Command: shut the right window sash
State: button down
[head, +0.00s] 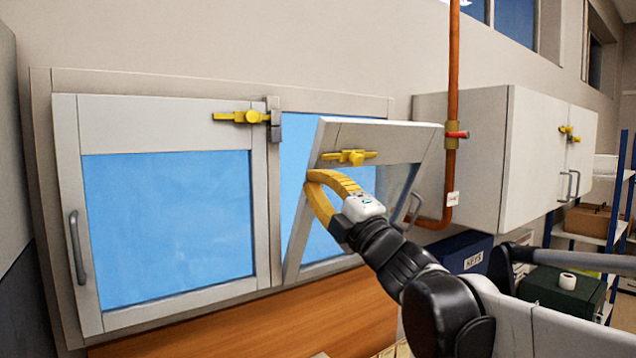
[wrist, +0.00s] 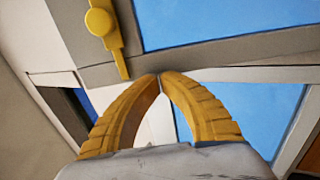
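The right window sash (head: 385,140) is a pale grey frame around a blue pane, standing ajar at an angle to the window frame. It has a yellow latch (head: 348,157) near its top left and a grey handle (head: 412,207) on its right. My gripper (head: 310,178) is at the sash's left part, just below the latch. In the wrist view, the fingertips (wrist: 159,76) meet with nothing seen between them, close against the sash frame (wrist: 215,55). The latch (wrist: 104,28) also shows there. Whether the tips touch the sash is unclear. My arm hides its lower right.
The left sash (head: 165,300) lies flat in the frame, its yellow latch (head: 240,117) by the middle post. An orange pipe (head: 453,80) with a red tap and a white wall cabinet (head: 530,150) stand to the right. A wooden surface (head: 250,325) runs below.

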jog(key=w+a+r+g+p, duration=0.1)
jog(key=w+a+r, duration=0.3)
jog(key=w, duration=0.3)
jog(key=shift+w+a+h+p, duration=0.4)
jog(key=shift+a, duration=0.4)
